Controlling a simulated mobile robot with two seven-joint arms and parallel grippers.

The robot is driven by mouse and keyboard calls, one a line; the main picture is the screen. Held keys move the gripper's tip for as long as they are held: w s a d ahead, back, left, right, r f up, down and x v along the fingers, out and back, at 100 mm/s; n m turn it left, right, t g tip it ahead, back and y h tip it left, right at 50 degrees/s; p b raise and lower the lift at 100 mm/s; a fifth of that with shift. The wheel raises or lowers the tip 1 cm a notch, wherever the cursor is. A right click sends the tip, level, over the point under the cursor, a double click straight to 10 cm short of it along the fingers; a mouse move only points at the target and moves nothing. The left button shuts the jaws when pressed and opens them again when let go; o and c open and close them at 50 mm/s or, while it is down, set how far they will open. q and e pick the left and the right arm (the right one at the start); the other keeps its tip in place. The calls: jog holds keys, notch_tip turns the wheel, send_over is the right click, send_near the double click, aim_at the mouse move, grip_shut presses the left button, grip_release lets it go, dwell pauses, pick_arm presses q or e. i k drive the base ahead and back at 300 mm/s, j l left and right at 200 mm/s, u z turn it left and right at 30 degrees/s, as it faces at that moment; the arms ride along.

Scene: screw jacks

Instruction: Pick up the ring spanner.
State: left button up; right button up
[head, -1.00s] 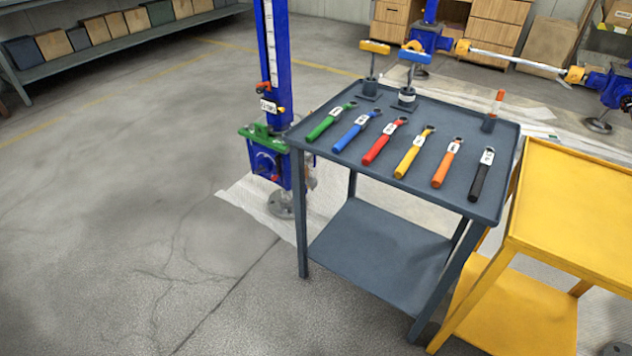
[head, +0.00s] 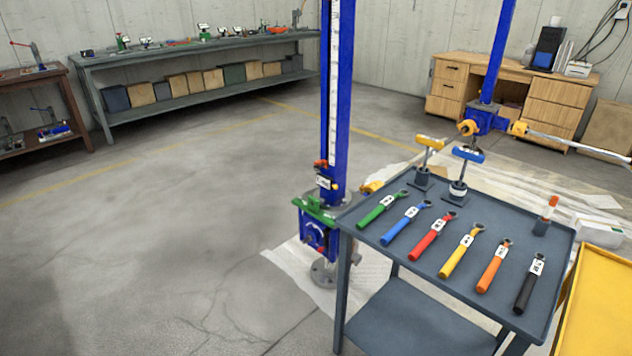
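Several ring spanners lie in a row on the grey table (head: 415,268) in the head view, each with a coloured handle and a white label. From left to right they are the green spanner (head: 378,212), the blue spanner (head: 402,226), the red spanner (head: 428,240), the yellow spanner (head: 458,255), the orange spanner (head: 490,270) and the black spanner (head: 526,290). Their ring ends point to the back of the table. The label print is too small to read. Neither of my grippers shows in the view.
Two T-handled tools, one yellow (head: 430,143) and one blue (head: 468,154), stand at the table's back. A blue screw jack column (head: 338,100) stands at its left. A yellow table (head: 600,310) is at the right. The floor (head: 170,230) at left is clear.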

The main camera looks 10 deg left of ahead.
aim_at(448, 267)
jog(key=i+j+u, duration=0.15)
jog(key=i, duration=0.3)
jog(key=i+j+u, duration=0.1)
jog(key=i, duration=0.35)
jog(key=i+j+u, duration=0.15)
jog(key=i, duration=0.35)
